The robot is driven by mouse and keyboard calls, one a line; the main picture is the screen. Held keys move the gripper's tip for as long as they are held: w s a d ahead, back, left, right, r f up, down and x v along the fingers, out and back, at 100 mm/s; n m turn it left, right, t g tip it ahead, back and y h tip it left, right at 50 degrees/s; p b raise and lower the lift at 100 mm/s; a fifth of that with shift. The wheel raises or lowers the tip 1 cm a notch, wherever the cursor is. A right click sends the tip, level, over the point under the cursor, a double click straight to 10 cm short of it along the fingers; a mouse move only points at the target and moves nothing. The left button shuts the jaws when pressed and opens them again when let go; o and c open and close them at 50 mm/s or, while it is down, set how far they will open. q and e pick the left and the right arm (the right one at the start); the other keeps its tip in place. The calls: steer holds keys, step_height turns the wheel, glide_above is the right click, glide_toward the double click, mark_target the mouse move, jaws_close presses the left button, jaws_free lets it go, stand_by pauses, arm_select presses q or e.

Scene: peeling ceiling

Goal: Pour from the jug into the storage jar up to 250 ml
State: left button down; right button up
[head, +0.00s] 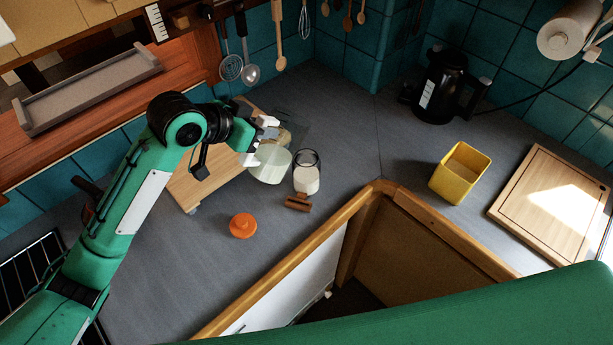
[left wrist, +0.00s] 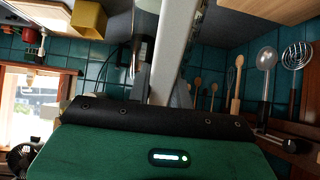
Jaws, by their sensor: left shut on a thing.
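My left gripper (head: 258,142) is shut on the jug (head: 270,165), a clear vessel with pale contents. The jug is just left of the storage jar in the head view. I cannot tell how far it is tilted or whether it touches the jar. The storage jar (head: 307,172) is clear glass with a dark rim. It stands upright on the grey counter with white contents in its lower part. No stream between them can be made out. Any volume marks are too small to read. The left wrist view does not clearly show the jug or jar.
A wooden board (head: 202,184) lies behind my left arm. A yellow container (head: 459,174), black kettle (head: 437,90) and cutting board (head: 553,205) are right. The counter has an open recess at front.

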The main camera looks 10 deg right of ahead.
mark_target(261, 153)
arm_select(q)
steer(key=f+h+b, duration=0.1)
steer(key=b, duration=0.1)
steer(key=f+t+h+b, duration=0.1)
steer(key=b, duration=0.2)
steer(key=a+f+t+h+b, duration=0.1)
steer(key=b, duration=0.2)
steer(key=shift+s, duration=0.3)
steer(key=shift+h+b, duration=0.4)
steer(key=shift+b, duration=0.15)
steer(key=shift+t, duration=0.3)
steer(key=shift+r, duration=0.2)
steer(key=shift+s, duration=0.1)
